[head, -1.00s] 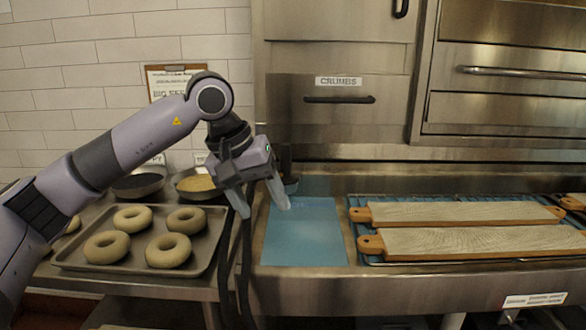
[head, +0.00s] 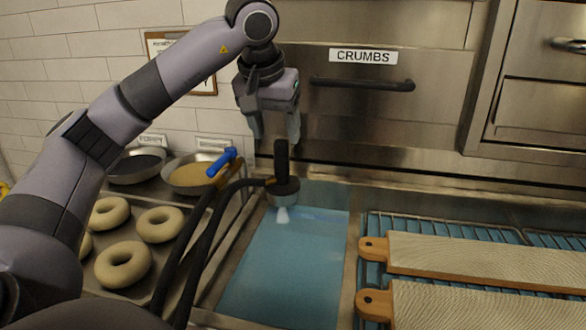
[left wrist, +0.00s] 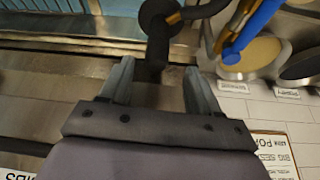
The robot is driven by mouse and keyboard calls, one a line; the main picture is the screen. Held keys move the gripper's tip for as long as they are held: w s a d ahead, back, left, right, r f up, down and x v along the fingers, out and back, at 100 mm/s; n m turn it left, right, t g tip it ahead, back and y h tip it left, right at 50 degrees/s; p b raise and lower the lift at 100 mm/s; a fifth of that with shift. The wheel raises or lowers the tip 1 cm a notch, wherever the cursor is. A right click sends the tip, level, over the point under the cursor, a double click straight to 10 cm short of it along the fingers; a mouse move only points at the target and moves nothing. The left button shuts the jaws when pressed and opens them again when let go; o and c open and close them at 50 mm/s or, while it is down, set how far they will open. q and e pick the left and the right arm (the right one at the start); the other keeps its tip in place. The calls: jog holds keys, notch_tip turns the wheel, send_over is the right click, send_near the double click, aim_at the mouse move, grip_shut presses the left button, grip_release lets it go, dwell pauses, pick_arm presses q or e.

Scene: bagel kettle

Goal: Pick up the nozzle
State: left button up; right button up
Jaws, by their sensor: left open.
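The nozzle (head: 283,180) stands upright at the back edge of the blue surface, with a black grip on top, a grey round head and a pale tip below. A black hose (head: 205,235) joins it from the left. My left gripper (head: 275,137) is open and empty, pointing down just above the nozzle's grip. In the left wrist view the open fingers (left wrist: 159,70) are either side of the dark grip end, and the nozzle's round head (left wrist: 157,14) shows beyond them. Whether the fingers touch it cannot be told. My right gripper is not in view.
A blue-handled valve (head: 222,162) stands on the hose line to the left. Bowls (head: 190,177) and a tray of bagels (head: 123,264) lie further left. Wooden boards (head: 480,258) rest on a rack at the right. A steel wall with a handle (head: 362,84) stands behind.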

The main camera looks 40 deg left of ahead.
aim_at(280, 141)
pick_arm(q)
jog(key=shift+w+a+f, duration=0.1)
jog(key=shift+f, duration=0.45)
jog(key=x, duration=0.5)
jog(key=shift+w+f, duration=0.15)
jog(key=shift+w, duration=0.15)
grip_shut()
notch_tip(280, 141, up, 10)
jog(key=shift+r+p, duration=0.1)
jog(key=shift+p, duration=0.65)
jog(key=shift+r+p, duration=1.05)
jog(key=shift+p, duration=0.15)
